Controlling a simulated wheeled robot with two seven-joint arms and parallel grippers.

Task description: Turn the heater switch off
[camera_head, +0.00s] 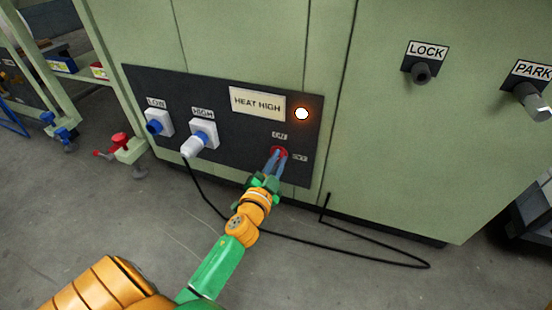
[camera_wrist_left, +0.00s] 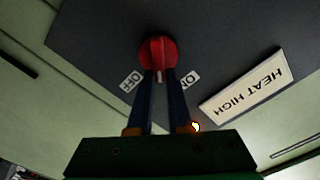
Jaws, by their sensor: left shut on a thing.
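The heater switch is a round red knob (camera_head: 282,151) low on the dark panel, with an ON label (camera_head: 280,136) above it and an OFF label (camera_head: 300,157) to its right. My left gripper (camera_head: 275,158) reaches it from below, its two blue fingers shut on the knob. In the left wrist view the red knob (camera_wrist_left: 157,52) has its raised grip between the fingertips (camera_wrist_left: 160,72). There the OFF label (camera_wrist_left: 131,82) is left of the fingers and the ON label (camera_wrist_left: 190,80) right. The lamp (camera_head: 301,114) beside the HEAT HIGH sign (camera_head: 257,103) glows. My right gripper is not in view.
LOCK (camera_head: 421,73) and PARK (camera_head: 534,103) fittings are on the right of the green cabinet.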

